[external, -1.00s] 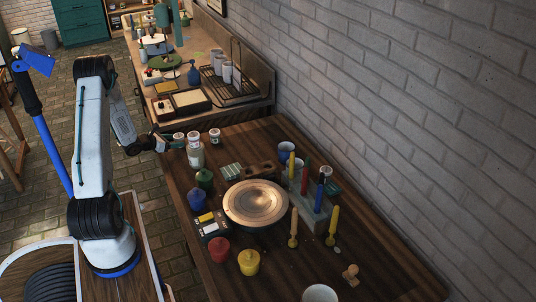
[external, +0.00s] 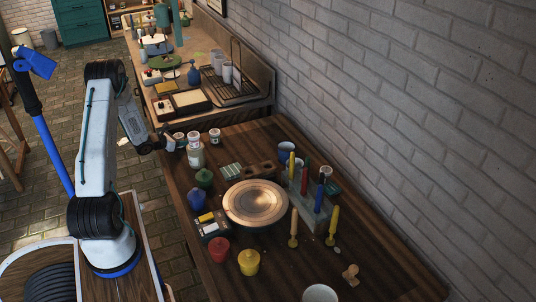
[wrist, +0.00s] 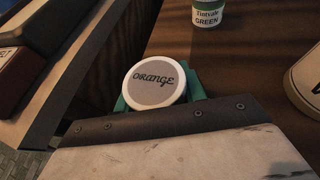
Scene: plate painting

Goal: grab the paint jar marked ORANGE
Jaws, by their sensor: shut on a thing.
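The paint jar marked ORANGE (wrist: 154,84) shows its round pale lid, with the word across it, in the wrist view. My gripper (wrist: 159,97) is shut on this jar, with a green fingertip at each side of it. The jar's body is mostly hidden below the lid. In the external view my gripper (external: 170,144) is at the far left corner of the wooden table, at the leftmost of a few small white-lidded jars. I cannot tell there whether the held jar touches the table.
A jar labelled GREEN (wrist: 207,14) stands close by. A larger pale container (wrist: 308,82) is partly visible at right. Another bench (external: 172,88) adjoins the far end. The table holds a round turntable (external: 255,202), candles and coloured pots.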

